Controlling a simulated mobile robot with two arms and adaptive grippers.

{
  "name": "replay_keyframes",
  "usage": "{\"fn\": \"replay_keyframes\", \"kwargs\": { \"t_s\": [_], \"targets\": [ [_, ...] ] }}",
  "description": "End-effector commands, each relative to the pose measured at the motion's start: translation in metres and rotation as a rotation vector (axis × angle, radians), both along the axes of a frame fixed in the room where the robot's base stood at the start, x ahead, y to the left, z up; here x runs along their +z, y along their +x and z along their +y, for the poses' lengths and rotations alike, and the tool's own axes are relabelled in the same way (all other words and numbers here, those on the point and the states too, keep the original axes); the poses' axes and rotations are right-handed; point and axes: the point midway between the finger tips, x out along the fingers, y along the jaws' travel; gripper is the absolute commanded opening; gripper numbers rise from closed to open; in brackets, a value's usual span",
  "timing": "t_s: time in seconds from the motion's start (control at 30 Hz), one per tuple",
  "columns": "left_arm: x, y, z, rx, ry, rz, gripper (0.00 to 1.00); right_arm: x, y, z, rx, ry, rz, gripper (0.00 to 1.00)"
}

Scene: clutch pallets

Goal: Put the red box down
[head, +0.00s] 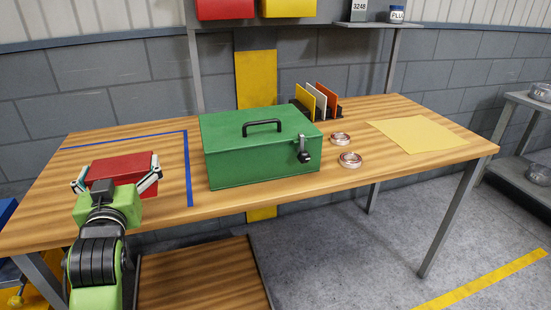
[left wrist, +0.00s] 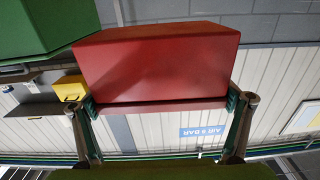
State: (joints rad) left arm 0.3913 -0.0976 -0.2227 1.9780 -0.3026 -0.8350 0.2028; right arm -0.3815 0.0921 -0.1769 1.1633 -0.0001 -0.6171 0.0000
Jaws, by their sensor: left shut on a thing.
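The red box (head: 125,165) is at the left part of the wooden table, inside the area marked by blue tape (head: 188,165). My left gripper (head: 117,181) is shut on it, one finger on each side. In the left wrist view, which looks upside down, the red box (left wrist: 155,65) fills the space between the fingers (left wrist: 162,104). The gripper hides the box's lower front, so I cannot tell whether the box touches the tabletop. My right gripper is not in view.
A green toolbox (head: 255,155) stands right of the blue tape. Behind it are upright folders (head: 318,100). Two metal rings (head: 350,159) and a yellow sheet (head: 418,134) lie to the right. The table (head: 410,165) has bare wood around the sheet.

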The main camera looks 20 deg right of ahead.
Motion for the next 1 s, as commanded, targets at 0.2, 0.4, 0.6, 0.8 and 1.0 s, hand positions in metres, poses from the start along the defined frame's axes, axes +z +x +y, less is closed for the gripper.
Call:
{"fn": "replay_keyframes", "kwargs": {
  "t_s": [0.2,0.4,0.6,0.8,1.0],
  "targets": [
    [0.019,0.035,-0.022,-0.015,0.0,-0.011,0.65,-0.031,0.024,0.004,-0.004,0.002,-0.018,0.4],
    [0.036,0.043,-0.03,-0.018,0.0,-0.007,0.65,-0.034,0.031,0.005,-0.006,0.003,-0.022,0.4],
    [0.04,0.044,-0.03,-0.018,0.0,-0.004,0.65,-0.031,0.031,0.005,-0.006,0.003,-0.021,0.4],
    [0.028,0.054,-0.008,-0.013,0.001,-0.001,0.65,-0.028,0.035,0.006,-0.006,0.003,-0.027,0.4],
    [0.007,0.074,0.037,-0.012,0.004,-0.003,0.65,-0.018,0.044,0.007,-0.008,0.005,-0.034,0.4]
  ]
}}
